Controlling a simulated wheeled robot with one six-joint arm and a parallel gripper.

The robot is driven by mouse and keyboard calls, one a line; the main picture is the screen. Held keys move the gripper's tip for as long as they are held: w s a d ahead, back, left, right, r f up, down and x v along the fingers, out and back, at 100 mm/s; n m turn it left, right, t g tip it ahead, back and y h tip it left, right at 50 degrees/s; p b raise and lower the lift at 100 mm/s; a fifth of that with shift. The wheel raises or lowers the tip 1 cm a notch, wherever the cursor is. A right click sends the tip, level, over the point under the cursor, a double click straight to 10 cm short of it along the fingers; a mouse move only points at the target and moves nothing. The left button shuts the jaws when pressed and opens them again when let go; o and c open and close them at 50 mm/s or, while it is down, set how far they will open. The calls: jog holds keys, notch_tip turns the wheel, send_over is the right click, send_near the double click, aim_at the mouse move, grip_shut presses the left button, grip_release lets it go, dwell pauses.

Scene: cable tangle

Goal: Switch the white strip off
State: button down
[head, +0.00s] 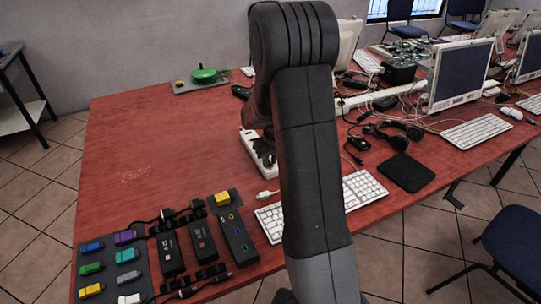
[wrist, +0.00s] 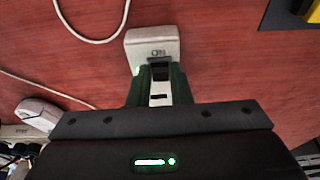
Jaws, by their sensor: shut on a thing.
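The white strip (wrist: 152,44) shows in the wrist view. Its end carries the letters "ON", upside down, beside a dark switch (wrist: 160,68). My gripper (wrist: 157,86) has its dark green fingers on either side of the strip's narrower white body and is shut on it. The switch lies just beyond or between the fingertips, and its position cannot be told. In the head view, a white strip (head: 259,160) with dark plugs shows left of my arm, partly covered by it. My gripper is hidden there.
A white cable (wrist: 95,40) loops near the strip. A white keyboard (head: 362,192) lies close by. The red table's left middle (head: 150,150) is clear.

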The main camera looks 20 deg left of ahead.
jog(key=shift+w+a+r+g+h+p, duration=0.25)
jog(key=shift+g+h+p, duration=0.25)
jog(key=shift+p, duration=0.35)
jog(key=shift+f+h+p, duration=0.1)
jog(key=shift+h+p, duration=0.2)
jog(key=shift+p, duration=0.05)
jog(key=c, duration=1.3)
grip_release()
jog(key=r, duration=1.3)
jog(key=shift+s+d+r, duration=0.3)
jog(key=shift+d+r, duration=0.05)
